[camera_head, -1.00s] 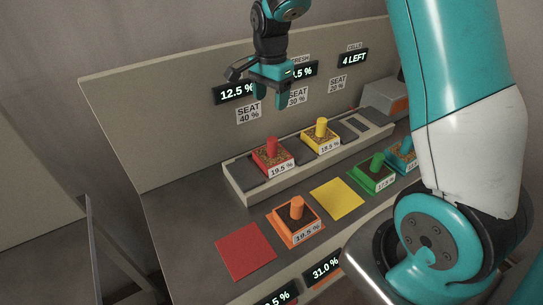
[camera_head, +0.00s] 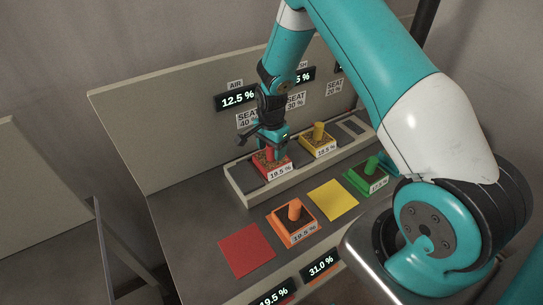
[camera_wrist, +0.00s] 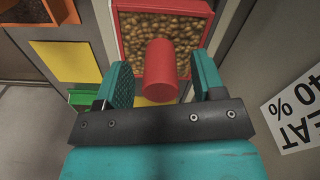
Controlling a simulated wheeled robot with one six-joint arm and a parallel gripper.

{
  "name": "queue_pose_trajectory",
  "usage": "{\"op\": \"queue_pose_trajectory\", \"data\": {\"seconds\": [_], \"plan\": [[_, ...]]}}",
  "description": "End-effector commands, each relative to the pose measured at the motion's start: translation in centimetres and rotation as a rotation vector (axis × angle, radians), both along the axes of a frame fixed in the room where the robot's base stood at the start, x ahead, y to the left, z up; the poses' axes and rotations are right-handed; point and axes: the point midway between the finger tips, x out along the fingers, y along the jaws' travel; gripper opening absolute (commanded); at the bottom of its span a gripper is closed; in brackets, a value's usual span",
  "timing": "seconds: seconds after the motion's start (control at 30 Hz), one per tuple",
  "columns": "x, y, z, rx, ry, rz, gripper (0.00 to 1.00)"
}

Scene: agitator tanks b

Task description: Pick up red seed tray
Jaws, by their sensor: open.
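The red seed tray (camera_head: 283,170) sits in the left part of the raised grey rack. It is full of seeds, has a red upright peg and bears a "19.5 %" label. My gripper (camera_head: 270,151) is down at the tray's peg. In the wrist view the red tray (camera_wrist: 123,47) lies just past my open gripper (camera_wrist: 160,83), with its peg (camera_wrist: 161,62) standing between the two teal fingers. There is a visible gap on both sides of the peg, so the fingers do not appear to touch it.
A yellow tray (camera_head: 317,144) stands right of the red one in the rack (camera_head: 262,197). An orange tray (camera_head: 293,221) and a green tray (camera_head: 371,176) stand on the bench. A red mat (camera_head: 246,250) and a yellow mat (camera_head: 333,200) are bare. The upright panel (camera_head: 170,150) rises close behind.

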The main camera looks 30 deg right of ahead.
Motion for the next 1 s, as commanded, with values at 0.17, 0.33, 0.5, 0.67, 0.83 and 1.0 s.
{"op": "queue_pose_trajectory", "data": {"seconds": [0.17,0.33,0.5,0.67,0.83,1.0], "plan": [[0.0,0.0,-1.7,0.0,0.0,0.0,0.63],[0.0,0.0,-2.1,0.0,-0.001,0.0,0.63],[0.0,0.0,-2.1,0.0,-0.001,0.0,0.47],[0.0,0.0,-2.1,0.0,-0.001,0.0,0.1],[0.1,0.0,-2.1,0.001,-0.002,0.0,0.03],[0.1,0.0,-1.9,0.0,-0.003,0.0,0.03]]}}
